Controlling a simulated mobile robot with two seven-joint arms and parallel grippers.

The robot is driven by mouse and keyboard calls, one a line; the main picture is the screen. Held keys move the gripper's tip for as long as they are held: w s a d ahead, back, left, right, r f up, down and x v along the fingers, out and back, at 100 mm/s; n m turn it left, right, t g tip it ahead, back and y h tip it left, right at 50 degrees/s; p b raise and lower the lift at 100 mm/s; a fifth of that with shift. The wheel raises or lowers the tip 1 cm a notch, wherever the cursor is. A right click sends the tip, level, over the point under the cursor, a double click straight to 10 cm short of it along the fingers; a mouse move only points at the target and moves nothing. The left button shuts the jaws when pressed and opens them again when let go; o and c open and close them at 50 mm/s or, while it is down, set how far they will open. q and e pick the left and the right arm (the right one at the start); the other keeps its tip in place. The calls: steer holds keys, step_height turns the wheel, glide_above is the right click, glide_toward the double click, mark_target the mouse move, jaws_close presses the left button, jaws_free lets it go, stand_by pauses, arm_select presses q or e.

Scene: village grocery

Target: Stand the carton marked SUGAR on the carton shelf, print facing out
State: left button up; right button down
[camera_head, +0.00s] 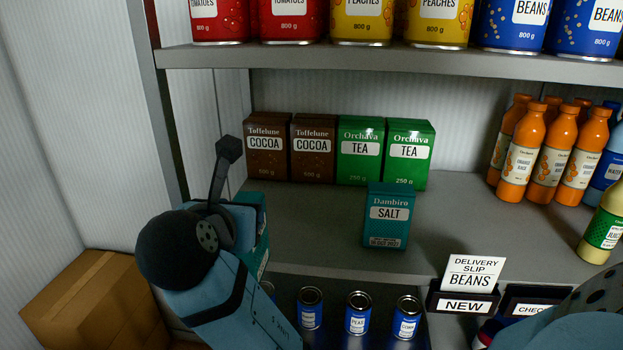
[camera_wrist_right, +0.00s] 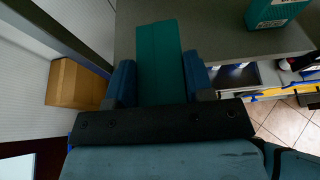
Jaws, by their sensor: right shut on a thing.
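My right gripper (camera_wrist_right: 160,82) is shut on a teal carton (camera_wrist_right: 160,45), with one blue finger on each side of it. In the head view this carton (camera_head: 262,238) is partly hidden behind my arm at the left end of the middle shelf (camera_head: 310,225). Its name print cannot be read in either view. A teal carton marked SALT (camera_head: 388,226) stands upright at the front of that shelf, print facing out; its lower part also shows in the right wrist view (camera_wrist_right: 272,12). I see no readable SUGAR print. My left gripper is not in view.
Brown COCOA (camera_head: 267,160) and green TEA cartons (camera_head: 408,165) stand at the back. Orange bottles (camera_head: 522,150) stand right. Small blue cans (camera_head: 358,315) are below, near a BEANS slip (camera_head: 472,275). A cardboard box (camera_head: 90,305) is at lower left.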

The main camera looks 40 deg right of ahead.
steer(key=d+r+p+x, duration=0.1)
steer(key=r+p+x, duration=0.1)
steer(key=x, duration=1.5)
steer(key=shift+w+d+r+p, duration=0.3)
steer(key=shift+w+p, duration=0.1)
steer(key=shift+w, duration=0.2)
steer(key=c, duration=0.9)
jaws_free()
steer(key=shift+a+f, duration=0.1)
steer(key=shift+f, duration=0.05)
steer(key=shift+c, duration=0.2)
steer(key=o, duration=0.4)
steer(key=shift+o, duration=0.2)
